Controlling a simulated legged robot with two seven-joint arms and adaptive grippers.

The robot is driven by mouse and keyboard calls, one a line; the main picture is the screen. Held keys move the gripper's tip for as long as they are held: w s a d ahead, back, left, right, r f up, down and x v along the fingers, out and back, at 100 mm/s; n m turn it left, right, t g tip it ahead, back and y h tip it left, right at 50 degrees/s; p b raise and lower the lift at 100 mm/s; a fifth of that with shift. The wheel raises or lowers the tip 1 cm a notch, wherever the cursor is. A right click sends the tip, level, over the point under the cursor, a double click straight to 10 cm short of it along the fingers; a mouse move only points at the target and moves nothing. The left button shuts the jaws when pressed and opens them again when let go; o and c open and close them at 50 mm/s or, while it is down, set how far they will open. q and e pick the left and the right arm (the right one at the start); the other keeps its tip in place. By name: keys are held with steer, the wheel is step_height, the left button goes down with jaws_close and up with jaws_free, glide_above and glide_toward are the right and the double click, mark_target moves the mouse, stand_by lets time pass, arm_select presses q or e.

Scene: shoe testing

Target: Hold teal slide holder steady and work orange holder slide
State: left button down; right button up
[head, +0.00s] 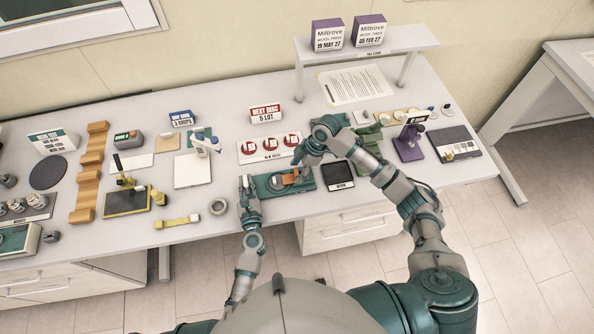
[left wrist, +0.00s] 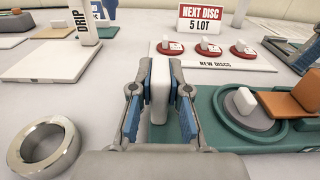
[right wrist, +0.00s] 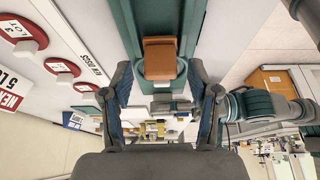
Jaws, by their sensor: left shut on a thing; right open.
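The teal slide holder (head: 308,184) lies near the front edge of the table; its body also shows in the left wrist view (left wrist: 285,146). My left gripper (left wrist: 160,95) is shut on a pale upright tab (left wrist: 160,82) at the holder's left end. The orange slide (left wrist: 297,96) sits on the holder beside a round grey disc with a white tab (left wrist: 243,102). My right gripper (right wrist: 160,85) is open above the holder, its fingers spread either side of the orange slide (right wrist: 160,58) in the picture. I see no contact there.
Red discs on a white "NEW DISCS" card (head: 270,148) lie just behind the holder. A black square tray (head: 338,176) stands at its right, and a metal ring (head: 218,206) lies to its left. A purple stand (head: 408,144) is farther right.

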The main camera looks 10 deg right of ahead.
steer(key=shift+a+f, duration=0.25)
steer(key=shift+f, duration=0.4)
steer(key=shift+d, duration=0.1)
jaws_close()
steer(key=shift+d, duration=1.6)
steer(key=shift+c, duration=1.3)
jaws_free()
steer(key=shift+o, duration=1.3)
steer(key=shift+a, duration=0.1)
steer(key=v, duration=1.2)
